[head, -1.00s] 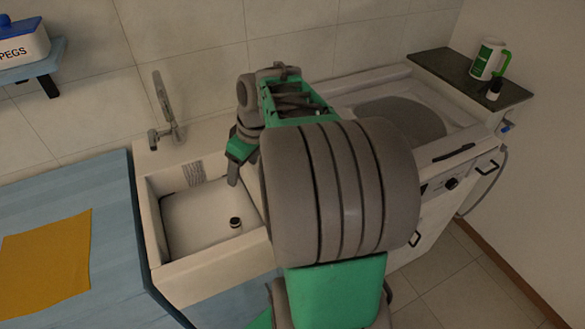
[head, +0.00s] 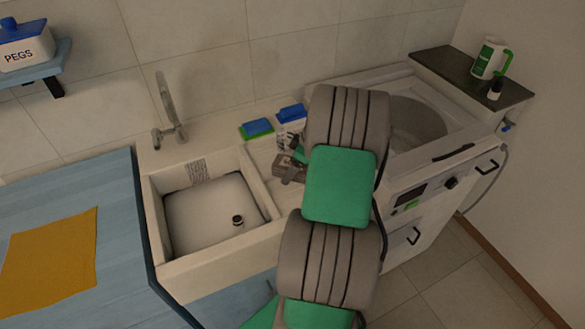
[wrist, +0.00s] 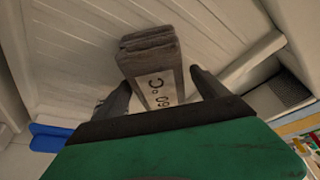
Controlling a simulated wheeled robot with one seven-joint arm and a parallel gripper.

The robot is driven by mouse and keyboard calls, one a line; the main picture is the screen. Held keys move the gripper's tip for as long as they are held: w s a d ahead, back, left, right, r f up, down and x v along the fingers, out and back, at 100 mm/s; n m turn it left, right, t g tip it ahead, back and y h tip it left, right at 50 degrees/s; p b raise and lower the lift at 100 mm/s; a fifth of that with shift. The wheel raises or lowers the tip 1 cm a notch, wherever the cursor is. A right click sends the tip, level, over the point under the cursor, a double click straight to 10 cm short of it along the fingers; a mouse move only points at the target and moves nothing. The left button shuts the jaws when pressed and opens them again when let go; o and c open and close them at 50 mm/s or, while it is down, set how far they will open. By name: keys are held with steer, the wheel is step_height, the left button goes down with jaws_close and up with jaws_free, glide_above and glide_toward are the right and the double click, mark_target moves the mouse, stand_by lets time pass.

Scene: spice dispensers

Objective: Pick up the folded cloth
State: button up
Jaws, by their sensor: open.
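The folded cloth (wrist: 150,52) is a grey-brown layered stack with a pale "60 °C" label on its near side. It lies on the white ribbed drainboard (wrist: 75,45). In the head view a grey-brown patch that looks like the cloth (head: 284,170) shows to the right of the sink, partly hidden by my arm. My gripper (wrist: 160,88) is open in the wrist view. Its fingers stand to the left and right of the cloth's labelled near end, and I see no grip on it. In the head view my gripper is mostly hidden behind my arm.
The empty sink (head: 205,215) lies left of the drainboard. A green-and-blue item (head: 257,129) and a blue-lidded container (head: 291,114) stand behind the cloth. A washing machine (head: 440,180) is to the right. An orange sheet (head: 48,262) lies on the blue counter.

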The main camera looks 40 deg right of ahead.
steer(key=shift+c, duration=0.4)
steer(key=c, duration=1.6)
steer(key=shift+r, duration=0.15)
